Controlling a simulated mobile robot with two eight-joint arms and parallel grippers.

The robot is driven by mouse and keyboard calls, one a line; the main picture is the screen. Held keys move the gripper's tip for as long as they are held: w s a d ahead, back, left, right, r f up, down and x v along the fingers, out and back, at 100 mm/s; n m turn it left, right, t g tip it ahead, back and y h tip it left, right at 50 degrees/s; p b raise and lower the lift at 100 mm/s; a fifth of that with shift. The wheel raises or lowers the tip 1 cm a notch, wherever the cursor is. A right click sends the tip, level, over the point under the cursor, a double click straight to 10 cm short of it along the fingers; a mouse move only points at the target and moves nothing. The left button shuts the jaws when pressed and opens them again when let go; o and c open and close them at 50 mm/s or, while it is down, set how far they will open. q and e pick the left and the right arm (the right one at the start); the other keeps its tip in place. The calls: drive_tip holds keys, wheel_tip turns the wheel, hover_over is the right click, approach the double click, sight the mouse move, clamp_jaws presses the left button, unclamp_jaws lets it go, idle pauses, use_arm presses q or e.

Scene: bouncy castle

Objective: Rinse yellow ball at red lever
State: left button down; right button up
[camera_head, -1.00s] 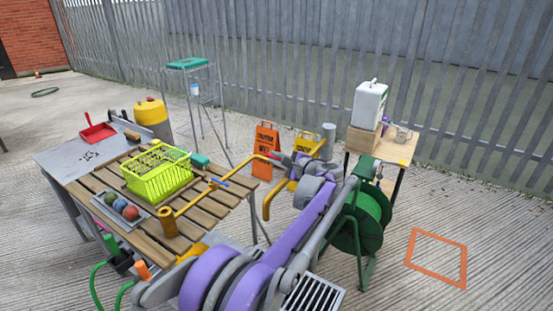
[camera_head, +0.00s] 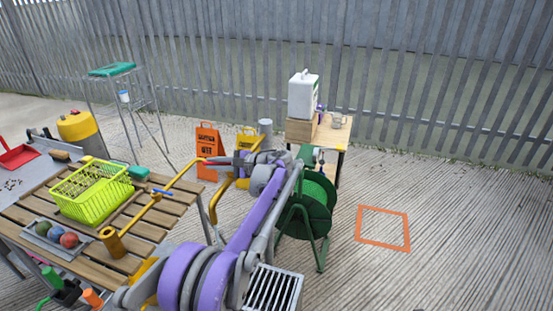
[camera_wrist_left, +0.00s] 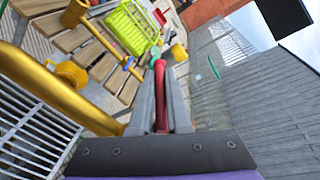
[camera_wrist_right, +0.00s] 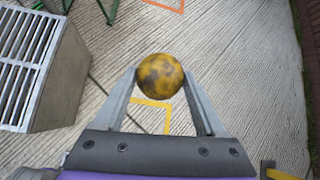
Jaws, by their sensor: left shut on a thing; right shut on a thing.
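The yellow ball (camera_wrist_right: 160,76) has dark brown dirt patches. My right gripper (camera_wrist_right: 160,85) is shut on it, above the concrete ground in the right wrist view. The ball and right gripper are not in the head view. The red lever (camera_wrist_left: 160,95) lies between the fingers of my left gripper (camera_wrist_left: 160,105), which is shut on it. In the head view the lever (camera_head: 216,161) sticks out left of the left gripper (camera_head: 238,163), near the bend of the yellow pipe (camera_head: 183,177). The pipe also shows in the left wrist view (camera_wrist_left: 50,90). I see no water flowing.
A slatted table (camera_head: 150,222) holds a lime basket (camera_head: 92,200) and a tray with several balls. A drain grate (camera_head: 272,288) stands below my left arm. A green hose reel (camera_head: 308,207) and an orange floor square (camera_head: 383,246) lie right; ground there is clear.

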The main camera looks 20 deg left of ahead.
use_arm(q)
drive_tip(key=c, duration=0.9)
unclamp_jaws()
drive_tip(key=v, duration=1.2)
drive_tip(key=shift+s, duration=0.15)
